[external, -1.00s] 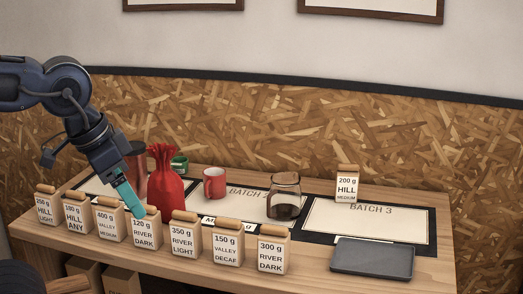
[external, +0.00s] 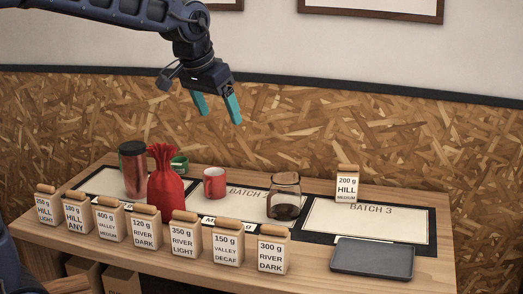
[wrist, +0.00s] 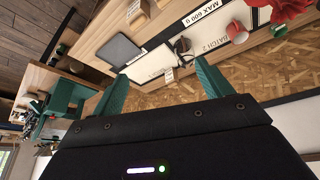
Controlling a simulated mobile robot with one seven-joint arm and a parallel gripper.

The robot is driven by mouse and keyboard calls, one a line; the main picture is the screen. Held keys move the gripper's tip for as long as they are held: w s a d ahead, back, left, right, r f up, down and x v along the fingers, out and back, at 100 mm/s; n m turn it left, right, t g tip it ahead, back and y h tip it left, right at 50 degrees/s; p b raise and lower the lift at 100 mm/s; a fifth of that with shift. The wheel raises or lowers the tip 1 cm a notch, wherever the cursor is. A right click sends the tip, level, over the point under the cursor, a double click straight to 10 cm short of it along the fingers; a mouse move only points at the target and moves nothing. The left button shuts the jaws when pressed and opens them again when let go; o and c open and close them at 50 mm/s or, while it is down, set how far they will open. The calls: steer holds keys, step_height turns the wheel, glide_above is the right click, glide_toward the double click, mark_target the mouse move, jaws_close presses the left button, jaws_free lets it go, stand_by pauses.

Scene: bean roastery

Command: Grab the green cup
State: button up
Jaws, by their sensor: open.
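The green cup (external: 180,164) stands toward the back of the table in the external view, partly hidden behind the red cloth sack (external: 165,187). My gripper (external: 219,120) is raised well above the table, in front of the chipboard wall, above and to the right of the green cup. Its two teal fingers are spread apart with nothing between them. The fingers also show in the wrist view (wrist: 158,98), apart and empty.
A dark red canister (external: 133,172) stands left of the sack, and a red mug (external: 214,183) stands right of the green cup. A glass jar (external: 284,200), a grey tray (external: 372,260) and a front row of labelled bags (external: 184,241) also occupy the table (external: 425,272).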

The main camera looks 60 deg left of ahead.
steer(key=w+a+f+n, duration=0.1)
steer(key=w+a+f, duration=0.1)
steer(key=w+a, duration=0.35)
steer(key=w+a+f+n, duration=0.1)
steer(key=w+a+f, duration=0.15)
steer(key=a, duration=0.65)
steer(key=n+g+y, duration=0.2)
steer(key=n, duration=0.2)
glide_toward(180, 161)
steer(key=d+f, duration=0.1)
steer(key=s+d+f, duration=0.1)
steer(key=f, duration=0.1)
steer(key=shift+d+f, duration=0.15)
steer(key=shift+d, duration=0.1)
steer(key=shift+w+a+f, duration=0.3)
steer(key=shift+a+f, duration=0.1)
steer(key=shift+f, duration=0.25)
steer(key=shift+w+a+f, duration=0.3)
steer(key=shift+a+f, duration=0.1)
steer(key=shift+f, duration=0.25)
steer(key=shift+w+a+f, duration=0.25)
steer(key=shift+a+f, duration=0.15)
steer(key=shift+f, duration=0.2)
steer(key=shift+w+a+f, duration=0.15)
steer(key=shift+f, duration=0.35)
steer(key=shift+c, duration=0.2)
